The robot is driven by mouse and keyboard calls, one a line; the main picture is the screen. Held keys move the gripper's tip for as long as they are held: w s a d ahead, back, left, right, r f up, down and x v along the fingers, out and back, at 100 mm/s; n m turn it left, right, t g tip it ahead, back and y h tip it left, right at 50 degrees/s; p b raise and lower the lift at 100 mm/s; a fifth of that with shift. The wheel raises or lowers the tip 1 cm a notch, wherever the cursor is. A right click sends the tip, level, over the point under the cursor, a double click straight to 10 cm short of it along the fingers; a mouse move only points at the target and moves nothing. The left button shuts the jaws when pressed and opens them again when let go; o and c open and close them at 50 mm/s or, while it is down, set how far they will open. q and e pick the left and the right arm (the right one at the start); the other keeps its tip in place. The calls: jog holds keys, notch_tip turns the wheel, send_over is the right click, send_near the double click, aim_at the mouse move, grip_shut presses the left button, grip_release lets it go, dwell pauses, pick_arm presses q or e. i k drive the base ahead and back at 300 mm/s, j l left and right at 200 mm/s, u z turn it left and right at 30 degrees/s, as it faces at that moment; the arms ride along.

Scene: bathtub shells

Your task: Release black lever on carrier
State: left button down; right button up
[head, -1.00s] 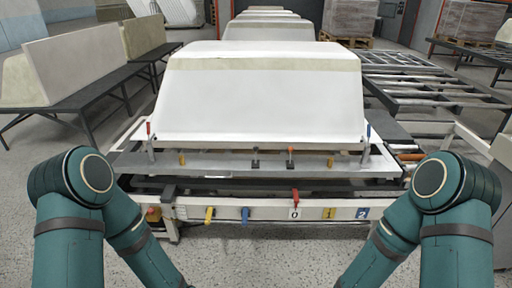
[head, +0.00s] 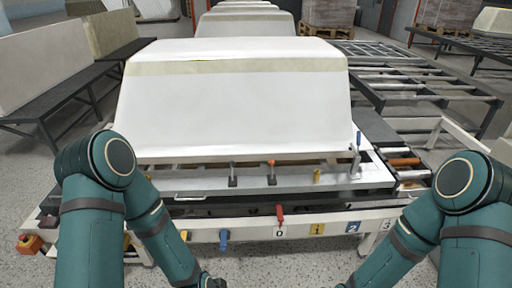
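A small lever with a black base and grey top (head: 233,175) stands upright near the middle of this plate. A similar lever with an orange top (head: 271,172) stands just right of it. A blue-tipped clamp lever (head: 357,150) is at the shell's right corner. Neither gripper's fingers are in view.
The white front rail below carries yellow, blue (head: 224,238) and red (head: 280,214) handles and number plates. A roller frame (head: 405,75) stands right; a bench (head: 65,82) stands left. Grey floor lies in front.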

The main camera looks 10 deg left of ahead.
aim_at(231, 164)
jog(key=i+j+z, duration=0.2)
jog(key=i, duration=0.3)
jog(key=i+z, duration=0.25)
jog(key=i, duration=0.25)
jog(key=i+j+z, duration=0.2)
jog(key=i, duration=0.25)
jog(key=j, duration=0.1)
